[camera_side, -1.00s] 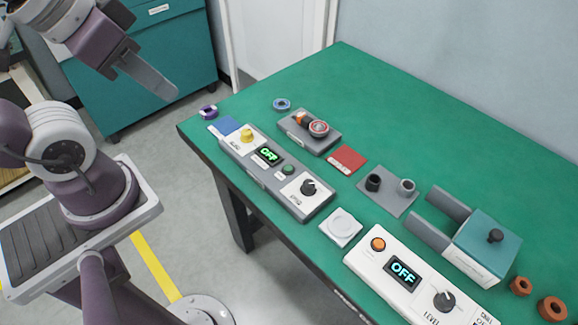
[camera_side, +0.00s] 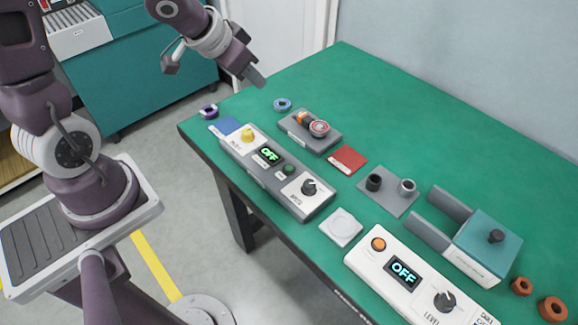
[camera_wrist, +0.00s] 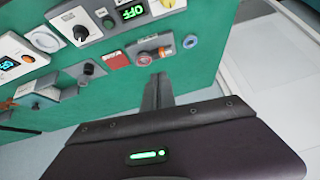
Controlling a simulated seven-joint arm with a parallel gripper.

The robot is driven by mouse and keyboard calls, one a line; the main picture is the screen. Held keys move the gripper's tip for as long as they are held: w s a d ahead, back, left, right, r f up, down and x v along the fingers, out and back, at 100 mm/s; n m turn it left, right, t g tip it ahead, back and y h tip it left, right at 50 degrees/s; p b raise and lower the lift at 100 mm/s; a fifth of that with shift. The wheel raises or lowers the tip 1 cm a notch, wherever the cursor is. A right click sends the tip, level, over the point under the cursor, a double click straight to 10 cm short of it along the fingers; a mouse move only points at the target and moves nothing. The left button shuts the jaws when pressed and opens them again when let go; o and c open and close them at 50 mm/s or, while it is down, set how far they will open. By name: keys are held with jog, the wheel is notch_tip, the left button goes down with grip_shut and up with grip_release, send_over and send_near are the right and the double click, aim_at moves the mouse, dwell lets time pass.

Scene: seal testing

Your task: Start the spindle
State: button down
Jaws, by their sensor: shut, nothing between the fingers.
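A grey control box (camera_side: 262,182) stands near the table's left edge. A white control box (camera_side: 414,285) has an orange button (camera_side: 378,244), an OFF display (camera_side: 403,272) and a black LEVEL dial (camera_side: 444,300). I cannot read which box is the spindle's. My gripper (camera_side: 257,78) is shut and empty, above the table's far left corner, apart from both boxes.
A grey block with an orange and red part (camera_side: 319,128), a red card (camera_side: 347,160), a plate with two cylinders (camera_side: 389,200), a white pad (camera_side: 341,227) and a teal fixture (camera_side: 488,243) stand nearby. The far right tabletop is clear.

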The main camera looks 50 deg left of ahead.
aim_at(285, 170)
jog(key=d+f+g+h, duration=0.1)
jog(key=d+f+h, duration=0.6)
jog(key=d+f, duration=0.1)
jog(key=shift+w, duration=0.2)
jog(key=shift+f, duration=0.1)
jog(key=shift+f, duration=4.4)
jog(key=shift+f, duration=0.4)
